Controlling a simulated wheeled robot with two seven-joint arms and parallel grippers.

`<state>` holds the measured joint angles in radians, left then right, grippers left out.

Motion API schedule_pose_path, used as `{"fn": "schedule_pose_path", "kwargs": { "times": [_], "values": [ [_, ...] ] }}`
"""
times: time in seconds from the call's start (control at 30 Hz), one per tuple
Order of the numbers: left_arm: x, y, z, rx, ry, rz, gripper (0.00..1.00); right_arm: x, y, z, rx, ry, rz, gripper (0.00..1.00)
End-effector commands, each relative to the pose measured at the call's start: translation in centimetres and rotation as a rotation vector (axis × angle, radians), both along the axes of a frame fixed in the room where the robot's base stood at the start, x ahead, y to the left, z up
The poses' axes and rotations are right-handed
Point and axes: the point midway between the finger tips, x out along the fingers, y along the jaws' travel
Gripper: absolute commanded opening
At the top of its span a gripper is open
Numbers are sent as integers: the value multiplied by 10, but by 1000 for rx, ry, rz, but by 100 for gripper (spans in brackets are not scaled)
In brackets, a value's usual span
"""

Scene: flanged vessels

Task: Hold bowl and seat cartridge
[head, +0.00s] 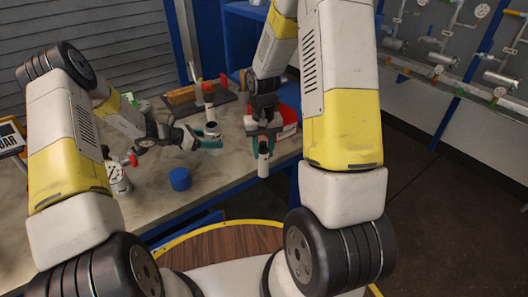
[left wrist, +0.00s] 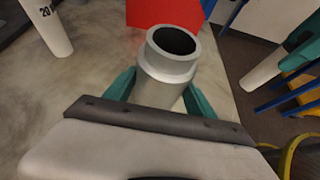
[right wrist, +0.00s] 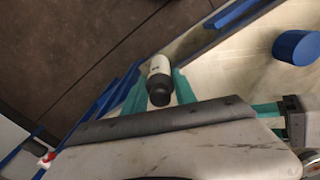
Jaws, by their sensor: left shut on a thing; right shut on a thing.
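My left gripper (head: 208,143) is shut around the bowl (head: 211,130), a silver-grey metal cylinder with an open, dark mouth. In the left wrist view the bowl (left wrist: 170,68) stands between the teal fingers, mouth facing up towards the camera. My right gripper (head: 263,145) is shut on the cartridge (head: 263,163), a slim white cylinder with a dark end. In the right wrist view the cartridge (right wrist: 160,82) sits between the teal fingers, black end nearest the camera. In the head view the cartridge is to the right of the bowl, apart from it, at the bench's front edge.
A blue cylinder (head: 180,179) stands on the bench (head: 215,178) in front of the left gripper. A vessel with a gauge (head: 118,180) stands at left. Behind are a dark rack with brown blocks (head: 185,96), a white cylinder (head: 208,98) and a red bin (head: 289,118).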

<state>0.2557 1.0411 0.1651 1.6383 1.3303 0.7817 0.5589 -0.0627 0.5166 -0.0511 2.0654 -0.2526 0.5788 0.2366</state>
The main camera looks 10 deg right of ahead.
Motion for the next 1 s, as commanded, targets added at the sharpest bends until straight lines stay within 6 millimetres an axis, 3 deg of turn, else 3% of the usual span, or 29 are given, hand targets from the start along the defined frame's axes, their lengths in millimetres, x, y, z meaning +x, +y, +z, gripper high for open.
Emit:
{"fn": "schedule_pose_path", "kwargs": {
  "times": [0.17, 0.3, 0.5, 0.7, 0.8, 1.0],
  "values": [
    [0, 0, 0, -1, 0, 0, 31, 44, 15, 22, -12, -10, -38, 0],
    [0, 0, 0, -1, 0, 0, 31, 94, 41, 58, -23, -15, -95, 0],
    [0, 0, 0, -1, 0, 0, 31, 147, 88, 120, -20, -15, -180, 0],
    [0, 0, 0, -1, 0, 0, 31, 170, 130, 175, -7, -9, -241, 0],
    [0, 0, 0, -1, 0, 0, 31, 174, 144, 194, -2, -6, -259, 0],
    [0, 0, 0, -1, 0, 0, 31, 175, 155, 207, 2, -1, -274, 0]
  ]
}}
